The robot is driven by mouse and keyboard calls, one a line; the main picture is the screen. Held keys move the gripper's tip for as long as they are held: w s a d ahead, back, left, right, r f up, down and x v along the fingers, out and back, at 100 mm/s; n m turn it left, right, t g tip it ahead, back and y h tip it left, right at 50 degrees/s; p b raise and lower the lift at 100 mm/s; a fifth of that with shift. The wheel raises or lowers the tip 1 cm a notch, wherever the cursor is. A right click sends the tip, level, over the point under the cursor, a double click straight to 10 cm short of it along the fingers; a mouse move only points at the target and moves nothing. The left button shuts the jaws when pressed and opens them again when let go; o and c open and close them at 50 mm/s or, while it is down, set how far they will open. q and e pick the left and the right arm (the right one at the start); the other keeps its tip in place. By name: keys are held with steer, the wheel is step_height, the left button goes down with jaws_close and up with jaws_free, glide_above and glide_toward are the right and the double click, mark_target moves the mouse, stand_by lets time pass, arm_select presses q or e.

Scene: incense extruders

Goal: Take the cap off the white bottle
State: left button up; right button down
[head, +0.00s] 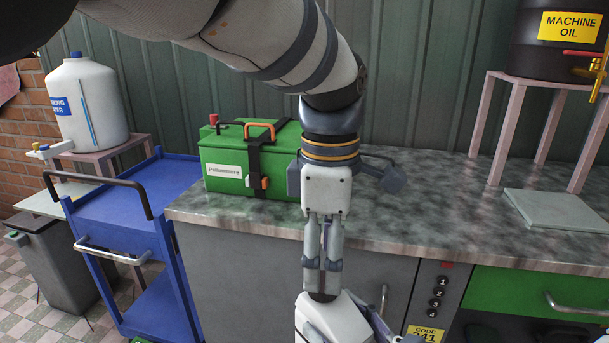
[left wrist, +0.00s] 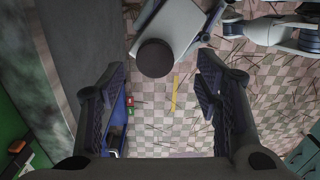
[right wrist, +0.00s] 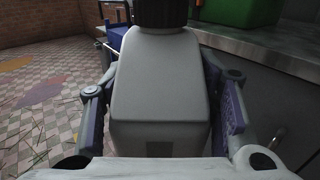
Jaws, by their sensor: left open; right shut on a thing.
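The white bottle (head: 323,318) is at the bottom of the head view, in front of the counter. My right gripper is shut on its sides, with one finger on each side of the white body in the right wrist view (right wrist: 160,105). The bottle's black cap (right wrist: 160,10) is on its neck. My left gripper (head: 323,277) points down over the cap, open and empty. The head view does not show clearly how deep the cap lies between its fingers.
A green case (head: 228,165) stands on the marbled counter (head: 430,205) behind my left arm. A blue cart (head: 115,205) and a water container (head: 88,105) are at the left. Grey and green cabinet fronts lie close behind the bottle.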

mark_target(323, 281)
arm_select(q)
steer(key=m, duration=0.4)
steer(key=shift+s+d+r, duration=0.2)
steer(key=shift+s+r, duration=0.05)
steer(key=shift+r, duration=0.15)
steer(key=m, duration=0.4)
steer(key=shift+s, duration=0.15)
steer(key=m, duration=0.4)
steer(key=shift+r, duration=0.15)
steer(key=m, duration=0.4)
steer(key=shift+r, duration=0.2)
steer(key=m, duration=0.5)
steer(key=shift+r, duration=0.2)
steer(key=m, duration=0.3)
steer(key=shift+w+r+m, duration=0.25)
steer(key=shift+m, duration=0.05)
steer(key=m, duration=0.4)
steer(key=r+m, duration=0.1)
steer(key=m, duration=0.1)
steer(key=shift+w+a+m, duration=0.25)
steer(key=shift+w+m, duration=0.05)
steer(key=shift+w, duration=0.1)
steer(key=shift+f+m, duration=0.1)
steer(key=shift+m, duration=0.2)
step_height(323, 281, down, 8)
steer(key=shift+a+r, duration=0.1)
steer(key=shift+r, duration=0.05)
